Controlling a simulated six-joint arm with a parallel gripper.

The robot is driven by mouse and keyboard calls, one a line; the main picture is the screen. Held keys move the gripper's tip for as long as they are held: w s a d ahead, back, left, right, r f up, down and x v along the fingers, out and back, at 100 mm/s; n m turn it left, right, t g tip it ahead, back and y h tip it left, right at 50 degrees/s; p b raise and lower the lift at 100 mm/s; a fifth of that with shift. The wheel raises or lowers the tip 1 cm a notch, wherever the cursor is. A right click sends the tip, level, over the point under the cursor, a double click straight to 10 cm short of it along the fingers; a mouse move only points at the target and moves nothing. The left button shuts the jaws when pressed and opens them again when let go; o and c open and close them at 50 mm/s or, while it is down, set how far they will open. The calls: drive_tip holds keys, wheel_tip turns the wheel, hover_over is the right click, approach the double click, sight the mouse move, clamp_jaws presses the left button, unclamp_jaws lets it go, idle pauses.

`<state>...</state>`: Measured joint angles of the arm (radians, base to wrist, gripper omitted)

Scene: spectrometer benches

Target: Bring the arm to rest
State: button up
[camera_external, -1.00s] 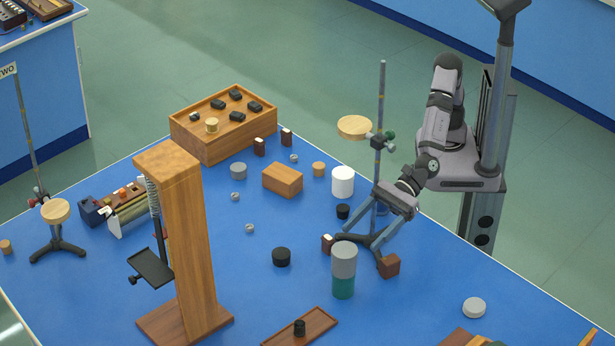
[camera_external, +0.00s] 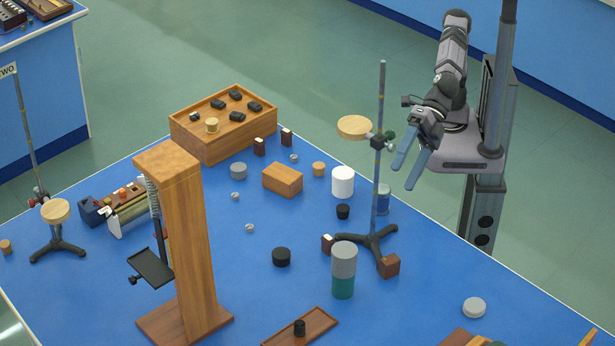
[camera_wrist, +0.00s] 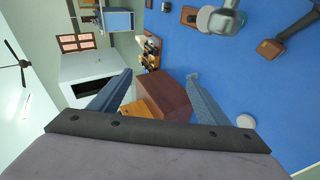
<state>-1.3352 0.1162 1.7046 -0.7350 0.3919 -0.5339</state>
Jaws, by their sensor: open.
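My gripper (camera_external: 408,172) is up in the air in front of my base, right of the retort stand (camera_external: 380,150) with its round wooden plate (camera_external: 354,127). Its two blue-grey fingers are spread apart, point down and hold nothing. In the wrist view the open fingers (camera_wrist: 150,95) frame a reddish-brown box (camera_wrist: 175,97) and a yellowish wooden block (camera_wrist: 142,108), which lie farther off on the blue bench. My arm is folded up close to its column.
The blue bench (camera_external: 240,275) holds a grey-and-green cylinder (camera_external: 343,270), a white cylinder (camera_external: 343,181), a brown cube (camera_external: 389,266), a tall wooden stand (camera_external: 195,250) and a wooden tray box (camera_external: 225,145). A white disc (camera_external: 474,307) lies at the right.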

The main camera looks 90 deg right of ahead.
drive_tip(key=s+d+r+m+g+h+p, duration=0.1)
drive_tip(key=s+d+r+m+g+p, duration=0.2)
drive_tip(key=d+m+p, duration=0.4)
drive_tip(key=s+d+r+m+g+h+p, duration=0.1)
drive_tip(key=s+d+r+m+g+p, duration=0.25)
drive_tip(key=m, duration=0.65)
drive_tip(key=w+d+f+m+h+b, duration=0.2)
drive_tip(key=w+d+f+m, duration=0.1)
drive_tip(key=d+f, duration=0.7)
drive_tip(key=w+d+f+m+h+b, duration=0.3)
drive_tip(key=d+f, duration=0.7)
drive_tip(key=d, duration=0.9)
drive_tip(key=w+d+f+m+h+b, duration=0.2)
drive_tip(key=d+f, duration=0.8)
drive_tip(key=d, duration=0.5)
drive_tip(key=m+h+b, duration=0.1)
drive_tip(key=m, duration=0.1)
drive_tip(key=shift+w+d+f+m, duration=0.2)
drive_tip(key=shift+w+f+m, duration=0.1)
drive_tip(key=shift+w+m, duration=0.1)
